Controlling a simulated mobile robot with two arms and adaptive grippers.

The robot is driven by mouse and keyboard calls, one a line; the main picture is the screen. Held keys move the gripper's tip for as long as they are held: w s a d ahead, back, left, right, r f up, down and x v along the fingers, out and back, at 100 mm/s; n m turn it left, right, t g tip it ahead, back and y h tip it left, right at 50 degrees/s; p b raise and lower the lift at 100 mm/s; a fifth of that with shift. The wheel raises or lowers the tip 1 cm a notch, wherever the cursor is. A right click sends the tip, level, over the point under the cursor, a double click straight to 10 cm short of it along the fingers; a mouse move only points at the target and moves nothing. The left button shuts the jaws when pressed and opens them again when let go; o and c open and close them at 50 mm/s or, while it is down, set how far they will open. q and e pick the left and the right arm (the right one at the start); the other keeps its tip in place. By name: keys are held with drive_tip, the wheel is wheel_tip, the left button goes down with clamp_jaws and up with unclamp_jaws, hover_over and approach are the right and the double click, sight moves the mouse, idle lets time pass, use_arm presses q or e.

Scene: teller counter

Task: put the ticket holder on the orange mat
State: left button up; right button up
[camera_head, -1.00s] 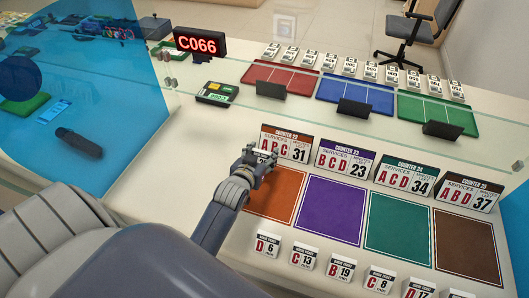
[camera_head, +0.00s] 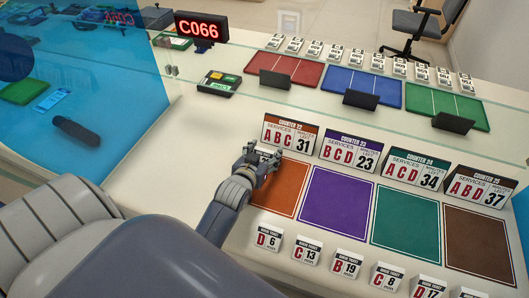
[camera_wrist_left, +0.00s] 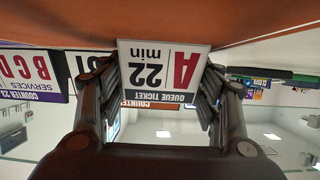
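The ticket holder, a small white card stand reading "A 22 min", fills the middle of the left wrist view (camera_wrist_left: 164,66), upside down there. My left gripper (camera_head: 262,160) is closed around it, with one finger at each side edge (camera_wrist_left: 160,75). In the head view the holder is mostly hidden by the gripper. The orange mat (camera_head: 282,190) lies just right of and below the gripper; it also shows as an orange surface across the top of the wrist view (camera_wrist_left: 160,22). Whether the holder touches the mat is unclear. My right gripper is not in view.
The "A B C 31" counter sign (camera_head: 291,134) stands close behind the gripper. A purple mat (camera_head: 335,208), green mat (camera_head: 404,227) and brown mat (camera_head: 478,244) lie to the right. Several ticket holders stand in a front row, including "D 6" (camera_head: 268,238). A glass divider crosses behind the signs.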

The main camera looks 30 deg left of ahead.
use_arm(q)
drive_tip(key=shift+r, duration=0.15)
drive_tip(key=shift+s+d, duration=0.1)
drive_tip(key=shift+s, duration=0.2)
drive_tip(key=v, duration=1.1)
drive_tip(key=shift+s+r, duration=0.15)
drive_tip(key=shift+r, duration=0.05)
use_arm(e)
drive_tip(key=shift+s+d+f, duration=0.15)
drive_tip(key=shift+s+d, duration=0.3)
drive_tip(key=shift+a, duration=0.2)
